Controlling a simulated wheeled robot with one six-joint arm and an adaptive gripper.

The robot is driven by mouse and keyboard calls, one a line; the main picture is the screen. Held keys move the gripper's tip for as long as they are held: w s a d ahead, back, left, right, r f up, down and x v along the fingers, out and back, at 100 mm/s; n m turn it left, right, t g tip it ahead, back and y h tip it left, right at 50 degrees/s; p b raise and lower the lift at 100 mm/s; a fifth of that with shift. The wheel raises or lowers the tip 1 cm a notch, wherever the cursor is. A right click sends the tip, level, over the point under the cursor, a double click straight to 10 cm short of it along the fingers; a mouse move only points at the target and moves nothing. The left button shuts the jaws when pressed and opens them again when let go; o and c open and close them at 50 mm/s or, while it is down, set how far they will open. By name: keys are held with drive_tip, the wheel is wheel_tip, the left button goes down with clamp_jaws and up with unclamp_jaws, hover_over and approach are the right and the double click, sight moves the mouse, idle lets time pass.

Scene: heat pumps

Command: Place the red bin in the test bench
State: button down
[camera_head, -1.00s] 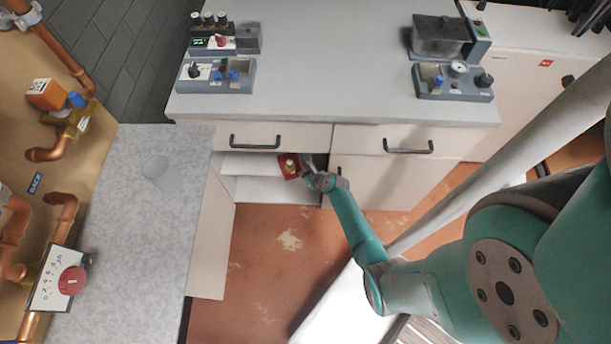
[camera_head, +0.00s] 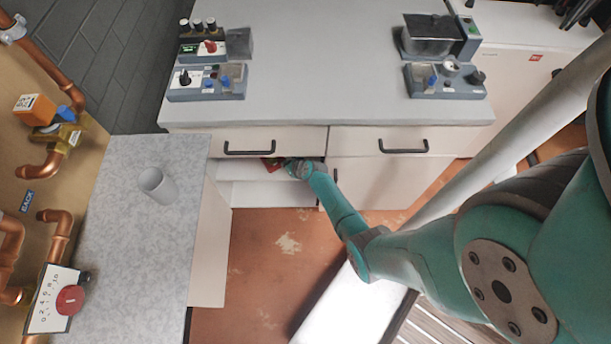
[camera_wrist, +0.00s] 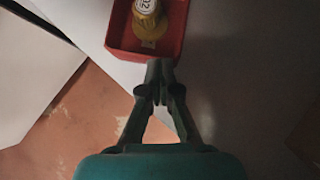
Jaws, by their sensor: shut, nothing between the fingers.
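The red bin (camera_wrist: 173,45) sits on a pale shelf in the wrist view, at the top, with a yellow-brown labelled item (camera_wrist: 147,20) in it. In the head view a small part of the red bin (camera_head: 272,164) shows inside the open cabinet under the left drawer; the rest is hidden by the drawer front and my arm. My gripper (camera_wrist: 160,68) is shut and empty, its fingertips close to the bin's near wall; I cannot tell whether they touch it. In the head view my gripper (camera_head: 292,167) reaches into the cabinet opening.
The bench top (camera_head: 330,80) above the cabinet carries several grey devices. A grey speckled counter (camera_head: 130,230) with a clear cup (camera_head: 158,186) stands at the left. Drawer handles (camera_head: 249,149) project above the opening. Copper pipes (camera_head: 55,240) run along the far left.

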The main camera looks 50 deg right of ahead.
drive_tip(key=v, duration=0.4)
drive_tip(key=shift+s+r, duration=0.25)
drive_tip(key=shift+r, duration=0.05)
drive_tip(key=s+a, duration=0.2)
drive_tip(key=s, duration=0.9)
drive_tip(key=shift+s, duration=0.4)
